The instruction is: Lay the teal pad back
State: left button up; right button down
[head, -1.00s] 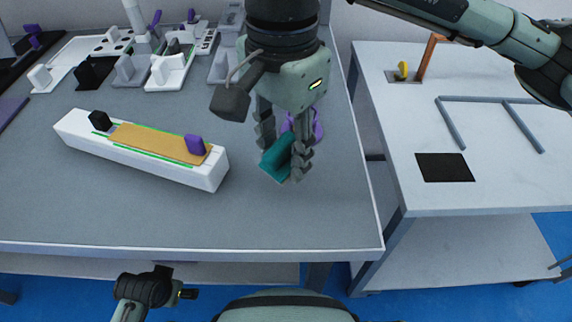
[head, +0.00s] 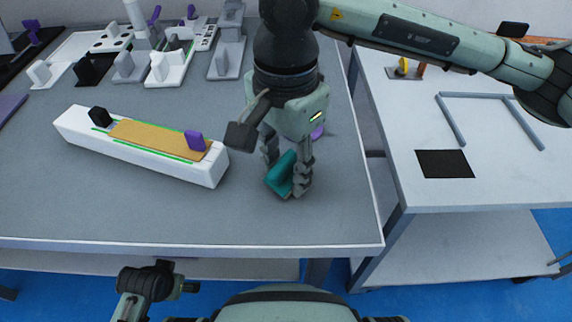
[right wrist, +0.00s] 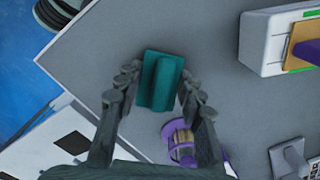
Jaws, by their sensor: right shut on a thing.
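The teal pad (head: 280,176) is a small block with a raised ridge along its middle. My right gripper (head: 288,182) is shut on it, low over the grey table near its right front part. In the right wrist view the teal pad (right wrist: 158,82) sits between the two fingers of my right gripper (right wrist: 155,90), one on each side. In the head view the pad looks tilted, and I cannot tell whether it touches the table.
A white block with an orange top (head: 150,145) lies left of the pad. A purple spool-like thing (right wrist: 182,140) stands close behind the gripper. White and grey fixtures (head: 170,70) fill the back left. The grey table (head: 200,220) is bare in front. A white table (head: 500,190) stands at right.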

aim_at(286, 160)
jog(key=c, duration=1.3)
grip_release()
jog(key=o, duration=0.3)
pick_arm(q)
jog(key=shift+s+a+r, duration=0.1)
jog(key=shift+s, duration=0.05)
pick_arm(e)
jog(key=shift+o, duration=0.2)
pick_arm(q)
jog(key=shift+s, duration=0.1)
pick_arm(e)
jog(key=shift+r, duration=0.1)
jog(key=shift+r+p, duration=0.25)
jog(key=shift+p, duration=0.2)
notch_tip(286, 160, up, 11)
jog(key=shift+f+b, duration=0.1)
jog(key=shift+b, duration=0.45)
pick_arm(q)
jog(key=shift+r, duration=0.25)
pick_arm(e)
jog(key=shift+r, duration=0.4)
